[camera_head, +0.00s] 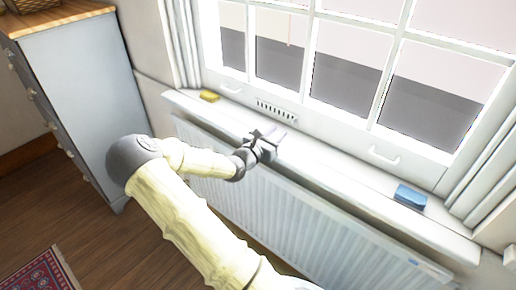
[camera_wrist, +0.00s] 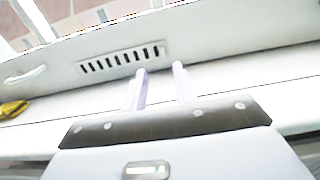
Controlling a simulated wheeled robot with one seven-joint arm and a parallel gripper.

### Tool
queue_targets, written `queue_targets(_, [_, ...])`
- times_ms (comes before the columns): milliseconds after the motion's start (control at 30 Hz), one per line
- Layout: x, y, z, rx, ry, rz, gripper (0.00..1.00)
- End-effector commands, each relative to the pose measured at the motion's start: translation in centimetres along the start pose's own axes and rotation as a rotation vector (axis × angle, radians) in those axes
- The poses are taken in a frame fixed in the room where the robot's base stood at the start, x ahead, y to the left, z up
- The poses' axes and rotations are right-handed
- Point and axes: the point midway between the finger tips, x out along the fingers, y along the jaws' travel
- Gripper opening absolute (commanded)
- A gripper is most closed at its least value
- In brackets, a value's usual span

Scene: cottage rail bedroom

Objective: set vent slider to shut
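The vent (camera_head: 276,109) is a row of dark slots in the white lower window frame, above the sill. It also shows in the wrist view (camera_wrist: 122,60), left of centre, with its slots dark. I cannot make out a separate slider knob; the right end of the vent lies near my fingertips in the picture. My gripper (camera_head: 275,134) is over the sill, in front of and below the vent's right end. In the wrist view my gripper (camera_wrist: 160,69) has two pale lilac fingers apart with nothing between them. I cannot tell whether a fingertip touches the frame.
The white sill (camera_head: 335,165) runs under the window above a radiator (camera_head: 290,205). A yellow item (camera_head: 209,96) lies on the sill to the left, and a blue item (camera_head: 410,196) to the right. White window handles (camera_head: 384,156) stick out. A grey dresser (camera_head: 85,85) stands left.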

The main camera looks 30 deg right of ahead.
Motion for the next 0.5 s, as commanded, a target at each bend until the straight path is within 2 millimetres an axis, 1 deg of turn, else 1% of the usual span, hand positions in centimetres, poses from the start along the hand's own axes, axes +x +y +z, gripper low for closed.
queue_targets(33, [-1.1,0.1,0.0,0.0,0.002,0.003,0.29])
queue_targets(300, [-6.5,0.1,0.0,-0.001,0.001,0.005,0.29])
queue_targets(400, [-8.1,0.1,0.0,0.0,0.0,0.003,0.29])
queue_targets(500, [-9.2,0.0,0.0,0.0,0.001,0.002,0.29])
